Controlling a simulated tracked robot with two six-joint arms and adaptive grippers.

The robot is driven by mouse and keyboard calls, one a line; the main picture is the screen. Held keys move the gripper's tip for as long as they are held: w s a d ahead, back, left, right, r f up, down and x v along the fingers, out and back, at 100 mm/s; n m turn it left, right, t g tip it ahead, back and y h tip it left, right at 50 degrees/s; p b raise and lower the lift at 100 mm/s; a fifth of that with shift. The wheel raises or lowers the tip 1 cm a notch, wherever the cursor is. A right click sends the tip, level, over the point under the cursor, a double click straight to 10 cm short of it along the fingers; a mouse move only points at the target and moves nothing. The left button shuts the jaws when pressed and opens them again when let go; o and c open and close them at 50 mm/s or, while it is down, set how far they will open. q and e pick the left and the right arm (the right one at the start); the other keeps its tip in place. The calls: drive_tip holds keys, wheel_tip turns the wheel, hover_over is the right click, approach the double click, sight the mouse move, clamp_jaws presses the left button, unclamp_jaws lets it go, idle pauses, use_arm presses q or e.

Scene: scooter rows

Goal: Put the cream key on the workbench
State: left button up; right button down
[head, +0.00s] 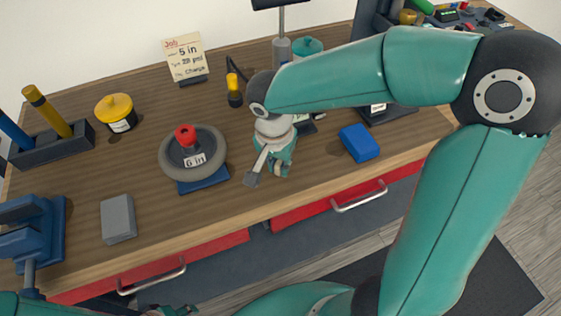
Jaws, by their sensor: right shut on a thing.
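My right gripper (279,169) is low over the front part of the wooden workbench (225,208), pointing down. It is shut on the cream key (257,168), a thin pale bar with a flat squarish end that sticks out to the lower left. The fingers hide the rest of the key. I cannot tell whether its end touches the bench top. Only a small teal and dark part of what looks like my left gripper (170,311) shows at the bottom edge, and its fingers cannot be made out.
Left of the key are a wheel (167,158) with a "6 in" tag on a blue base and a grey block (118,218). A blue box (359,142) lies to the right. A blue vise (40,235) is at the front left. Red drawers (300,212) are below the front edge.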

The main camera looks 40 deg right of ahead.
drive_tip(key=c, duration=1.1)
unclamp_jaws()
wheel_tip(320, 180, up, 12)
drive_tip(key=a, duration=0.1)
drive_tip(key=shift+s+a+p, duration=0.15)
drive_tip(key=shift+s+p, duration=0.2)
